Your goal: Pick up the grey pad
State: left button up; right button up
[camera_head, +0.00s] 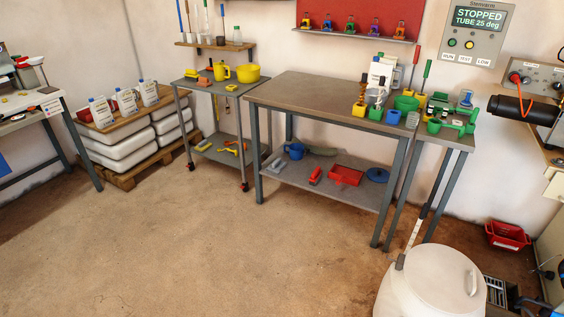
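A small light-grey block-like piece (277,165), possibly the grey pad, lies on the lower shelf (335,190) of the middle table, near its left end. It is too small to tell for sure. A blue mug-like thing (295,151) stands just right of it, and a flat dark grey-green piece (321,151) lies behind that. Neither of my grippers shows in the head view.
The table's top (320,95) is bare at left and middle, with green and yellow tools at its right end. A trolley (215,88) with yellow items stands left. A white drum (432,285) stands front right. The brown floor (200,250) before the table is clear.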

aim_at(276, 167)
jog(key=i+z, duration=0.1)
jog(key=i, duration=0.45)
jog(key=i+j+z, duration=0.15)
jog(key=i, duration=0.4)
jog(key=i+j+z, duration=0.1)
jog(key=i, duration=0.45)
jog(key=i+j+z, duration=0.1)
jog(key=i, duration=0.45)
jog(key=i+j+z, duration=0.15)
jog(key=i+j, duration=0.15)
jog(key=i, duration=0.25)
jog(key=i+j+z, duration=0.1)
jog(key=i+j, duration=0.2)
jog(key=i, duration=0.2)
jog(key=i+j+z, duration=0.1)
jog(key=i+j, duration=0.2)
jog(key=i, duration=0.25)
